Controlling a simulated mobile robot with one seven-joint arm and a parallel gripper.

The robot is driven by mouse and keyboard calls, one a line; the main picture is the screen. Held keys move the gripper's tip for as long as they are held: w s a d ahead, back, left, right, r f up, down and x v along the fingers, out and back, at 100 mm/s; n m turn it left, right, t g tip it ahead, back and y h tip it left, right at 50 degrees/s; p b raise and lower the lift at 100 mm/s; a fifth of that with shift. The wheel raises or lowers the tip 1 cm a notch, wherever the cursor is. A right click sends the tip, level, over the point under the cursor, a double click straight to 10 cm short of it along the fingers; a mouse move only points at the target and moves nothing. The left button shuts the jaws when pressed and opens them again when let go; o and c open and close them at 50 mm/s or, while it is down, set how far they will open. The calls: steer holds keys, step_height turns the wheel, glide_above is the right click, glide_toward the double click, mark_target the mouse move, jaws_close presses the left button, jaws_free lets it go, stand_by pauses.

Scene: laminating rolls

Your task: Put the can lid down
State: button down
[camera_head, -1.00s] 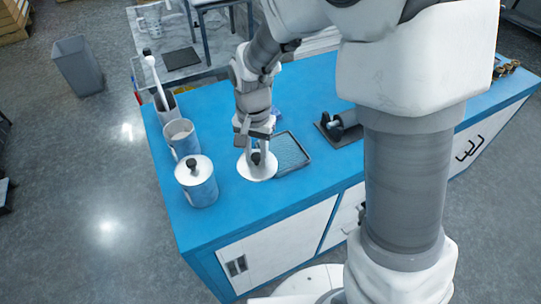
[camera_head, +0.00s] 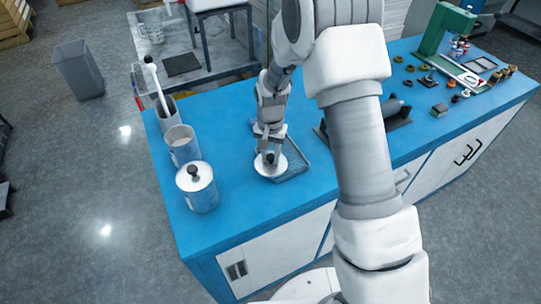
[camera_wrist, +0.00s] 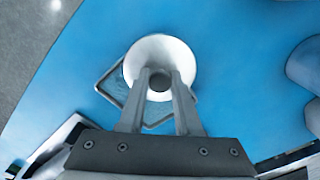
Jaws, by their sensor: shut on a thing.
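The can lid is a round, pale disc (camera_head: 270,168) with a dark knob. My gripper (camera_head: 270,155) is shut on the knob from above. In the wrist view the lid (camera_wrist: 179,52) sits at the fingertips of my gripper (camera_wrist: 159,82), with the dark knob between them. The lid overlaps a shallow, grey rectangular tray (camera_head: 293,164) on the blue bench. I cannot tell whether the lid touches the tray or hangs just above it. The open can (camera_head: 183,146) stands to the left, without a lid.
A can with its lid on (camera_head: 197,187) stands at the bench's front left. A holder with a white brush (camera_head: 160,90) stands behind the open can. A black roller device (camera_head: 396,112) lies right of the tray. The blue bench (camera_head: 236,211) is clear in front.

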steer(key=shift+f, duration=0.25)
steer(key=shift+f, duration=0.1)
steer(key=shift+f+b, duration=0.3)
steer(key=shift+b, duration=0.05)
steer(key=c, duration=0.6)
jaws_free()
steer(key=shift+r, duration=0.1)
steer(key=shift+r, duration=0.1)
